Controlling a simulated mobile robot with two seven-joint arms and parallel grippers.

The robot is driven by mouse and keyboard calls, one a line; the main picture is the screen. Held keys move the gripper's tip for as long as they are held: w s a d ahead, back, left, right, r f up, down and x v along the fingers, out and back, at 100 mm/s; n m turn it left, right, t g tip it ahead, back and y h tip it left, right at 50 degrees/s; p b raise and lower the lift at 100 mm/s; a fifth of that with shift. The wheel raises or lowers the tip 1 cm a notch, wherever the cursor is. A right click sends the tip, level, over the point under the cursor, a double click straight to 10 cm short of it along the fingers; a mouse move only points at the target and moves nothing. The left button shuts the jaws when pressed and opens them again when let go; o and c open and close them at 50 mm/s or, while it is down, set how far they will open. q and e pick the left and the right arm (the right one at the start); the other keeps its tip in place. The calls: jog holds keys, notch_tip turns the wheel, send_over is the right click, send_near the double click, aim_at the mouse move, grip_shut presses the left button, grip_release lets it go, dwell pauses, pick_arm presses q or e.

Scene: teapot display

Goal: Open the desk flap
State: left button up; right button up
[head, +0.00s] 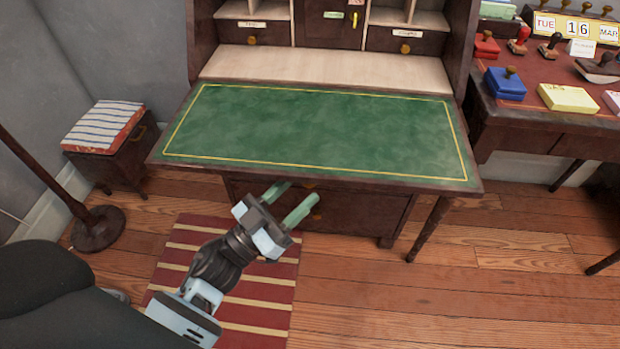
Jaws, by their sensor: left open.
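The desk flap (320,135) lies folded down and level in the middle of the head view, its green panel with a yellow border line facing up. The dark wooden desk (455,45) rises behind it, with its pale inner shelf (325,69) in plain sight. My left gripper (296,195) is just in front of and below the flap's front edge. Its two green fingers are spread apart with nothing between them. Whether a finger touches the flap's underside, I cannot tell. My right gripper is not in view.
A drawer front (345,210) is below the flap. A side table (550,90) with stamps and colored boxes stands at right. A small cushioned stool (110,150) and a lamp stand (98,228) are at left. A striped rug (255,300) lies on the wooden floor, which is clear at right.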

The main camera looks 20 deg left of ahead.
aim_at(305, 185)
pick_arm(q)
jog(key=shift+x, duration=1.9)
jog(key=shift+c, duration=0.4)
grip_shut()
